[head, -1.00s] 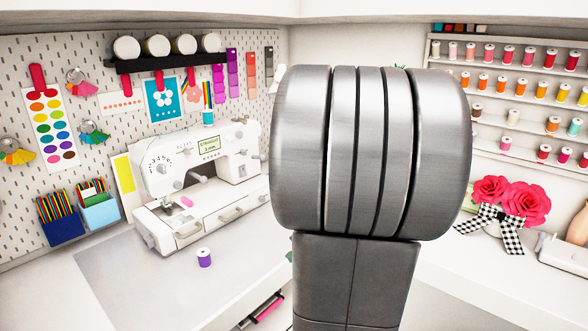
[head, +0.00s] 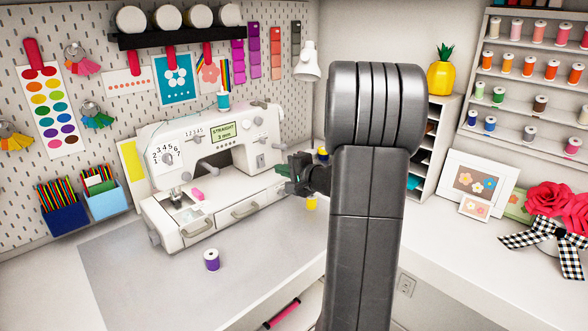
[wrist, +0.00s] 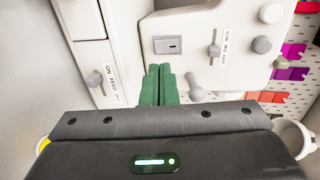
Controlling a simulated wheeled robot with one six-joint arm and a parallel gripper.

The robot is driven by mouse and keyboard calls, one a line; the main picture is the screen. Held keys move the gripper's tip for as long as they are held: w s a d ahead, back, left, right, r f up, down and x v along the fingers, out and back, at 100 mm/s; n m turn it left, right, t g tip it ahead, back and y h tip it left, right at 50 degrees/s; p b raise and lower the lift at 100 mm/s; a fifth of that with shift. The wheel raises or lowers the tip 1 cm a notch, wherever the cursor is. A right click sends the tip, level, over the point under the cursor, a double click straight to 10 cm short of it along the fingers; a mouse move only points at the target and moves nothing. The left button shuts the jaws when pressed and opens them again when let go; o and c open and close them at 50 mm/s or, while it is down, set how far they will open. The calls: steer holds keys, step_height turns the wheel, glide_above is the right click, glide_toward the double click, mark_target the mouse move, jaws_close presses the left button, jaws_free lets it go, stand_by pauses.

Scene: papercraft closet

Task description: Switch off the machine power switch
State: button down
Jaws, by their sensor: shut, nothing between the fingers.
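The white sewing machine (head: 215,165) stands on the table in the head view; it also fills much of the wrist view (wrist: 220,20). There, a small grey switch in a rectangular frame (wrist: 168,45) sits on a white panel, just above my fingertips. I cannot read a label on it. A lever marked for feed on and off (wrist: 112,84) is to the left, and a slow-med-fast slider (wrist: 214,50) to the right. My gripper (wrist: 158,68), with green fingers, is shut and empty. In the head view my gripper (head: 283,178) is by the machine's right end; contact cannot be told.
A purple thread spool (head: 211,260) stands on the grey mat (head: 140,280) before the machine. A white lamp (head: 308,62) is behind. A white cubby shelf (head: 440,150) stands to the right. The front table area is mostly clear.

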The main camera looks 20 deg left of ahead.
mark_target(262, 163)
steer(key=p+x, duration=0.1)
steer(key=x, duration=0.5)
steer(key=shift+p, duration=0.3)
steer(key=shift+f, duration=0.1)
steer(key=shift+w+a+f+b, duration=0.15)
steer(key=shift+f+b, duration=0.1)
steer(key=shift+b, duration=0.9)
steer(key=shift+t+b, duration=0.3)
steer(key=shift+b, duration=0.8)
steer(key=shift+f+y+b, duration=0.1)
steer(key=shift+y+b, duration=0.2)
steer(key=shift+b, duration=0.7)
steer(key=t+y+b, duration=0.1)
steer(key=b, duration=0.7)
steer(key=y+b, duration=0.2)
steer(key=b, duration=0.7)
steer(key=shift+a+f+t, duration=0.15)
steer(key=shift+a+t, duration=0.1)
steer(key=shift+t, duration=0.15)
steer(key=shift+r+y+b, duration=0.2)
steer(key=shift+y+b, duration=0.2)
steer(key=shift+b, duration=0.85)
